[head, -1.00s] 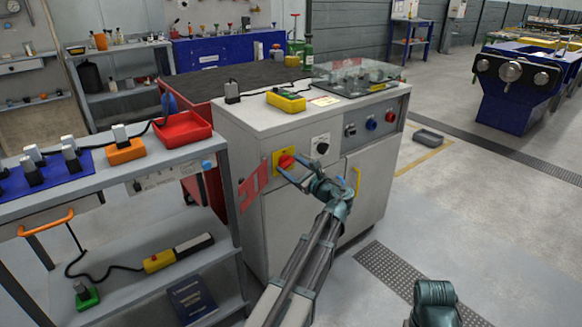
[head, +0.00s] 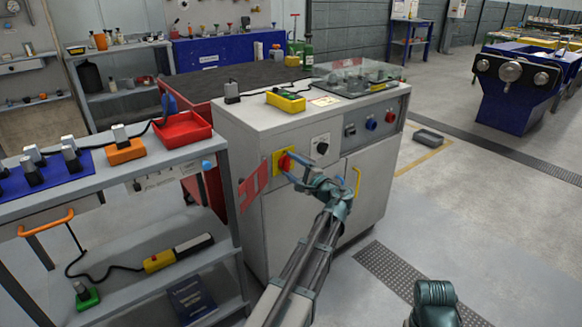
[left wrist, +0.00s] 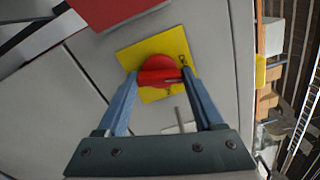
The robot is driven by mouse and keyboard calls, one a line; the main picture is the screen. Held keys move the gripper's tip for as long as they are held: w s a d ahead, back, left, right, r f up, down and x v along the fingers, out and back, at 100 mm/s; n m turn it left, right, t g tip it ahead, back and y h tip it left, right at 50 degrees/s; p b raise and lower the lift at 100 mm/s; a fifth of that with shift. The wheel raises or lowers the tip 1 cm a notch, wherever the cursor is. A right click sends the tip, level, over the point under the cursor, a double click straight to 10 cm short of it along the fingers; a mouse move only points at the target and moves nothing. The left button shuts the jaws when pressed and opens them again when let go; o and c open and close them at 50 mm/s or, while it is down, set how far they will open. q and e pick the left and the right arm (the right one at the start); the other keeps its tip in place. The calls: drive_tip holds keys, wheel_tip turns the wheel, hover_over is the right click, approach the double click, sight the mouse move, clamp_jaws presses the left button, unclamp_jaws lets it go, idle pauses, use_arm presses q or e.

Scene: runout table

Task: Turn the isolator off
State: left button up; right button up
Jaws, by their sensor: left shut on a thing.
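The isolator is a red rotary handle (head: 284,162) on a square yellow plate (head: 278,154), on the front of the grey cabinet. In the left wrist view the red handle (left wrist: 158,77) sits between the two blue fingers, in front of the yellow plate (left wrist: 133,55). My left gripper (head: 288,165) is shut on the handle; it also shows in the left wrist view (left wrist: 160,75). The fingers hide part of the handle and plate in the head view. My right gripper is out of view; only a piece of that arm shows at the bottom right.
The grey cabinet (head: 300,215) also has a black rotary switch (head: 321,147), a yellow door handle (head: 357,181) and round buttons to the right. A shelf unit (head: 205,262) stands at left.

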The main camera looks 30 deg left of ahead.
use_arm(q)
drive_tip(key=shift+n, duration=1.5)
drive_tip(key=shift+s, duration=0.1)
drive_tip(key=o, duration=1.4)
drive_tip(key=shift+d, duration=0.1)
drive_tip(key=v, duration=1.3)
drive_tip(key=shift+s+d+f, duration=0.1)
drive_tip(key=shift+s+d, duration=0.05)
drive_tip(key=shift+d, duration=0.2)
